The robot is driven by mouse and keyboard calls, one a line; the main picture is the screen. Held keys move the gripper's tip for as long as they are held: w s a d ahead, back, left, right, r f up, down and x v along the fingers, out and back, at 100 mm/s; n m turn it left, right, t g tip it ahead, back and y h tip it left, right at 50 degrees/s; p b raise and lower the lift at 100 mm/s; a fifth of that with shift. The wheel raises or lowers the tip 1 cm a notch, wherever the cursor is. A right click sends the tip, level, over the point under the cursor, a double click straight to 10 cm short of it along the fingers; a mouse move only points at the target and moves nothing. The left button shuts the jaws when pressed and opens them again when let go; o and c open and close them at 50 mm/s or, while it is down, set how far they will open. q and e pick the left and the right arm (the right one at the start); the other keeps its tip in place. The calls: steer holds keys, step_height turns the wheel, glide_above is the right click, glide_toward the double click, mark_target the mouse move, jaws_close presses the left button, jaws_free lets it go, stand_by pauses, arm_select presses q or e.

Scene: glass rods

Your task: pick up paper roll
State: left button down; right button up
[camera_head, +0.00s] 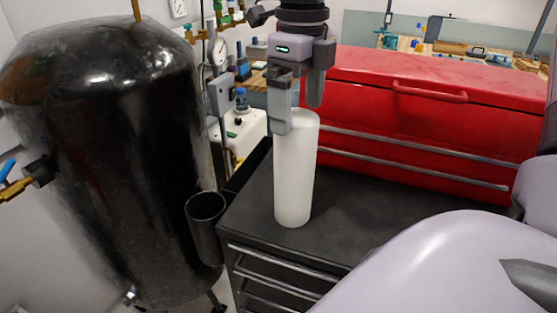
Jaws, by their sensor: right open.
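A white paper roll (294,180) stands upright on the black top of a tool cart (350,222), near its left edge. My right gripper (298,112) comes down from above at the top of the roll. Its jaws are open, with one finger in front of the roll's upper left side and the other at the upper right. The fingers hide part of the roll's top edge. I cannot tell whether they touch it. My left gripper is not in view.
A red tool chest (420,120) with a handle stands at the back of the cart. A large black tank (105,150) is on the left, with a dark cup-like holder (206,230) at the cart's side. My pale arm link covers the lower right.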

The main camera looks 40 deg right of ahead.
mark_target(295, 142)
steer(key=f, duration=0.4)
steer(key=f+p, duration=0.1)
steer(key=f, duration=0.2)
steer(key=shift+s+a, duration=0.15)
steer(key=shift+a, duration=0.2)
steer(key=shift+c, duration=0.3)
steer(key=c, duration=1.4)
steer(key=shift+r, duration=0.15)
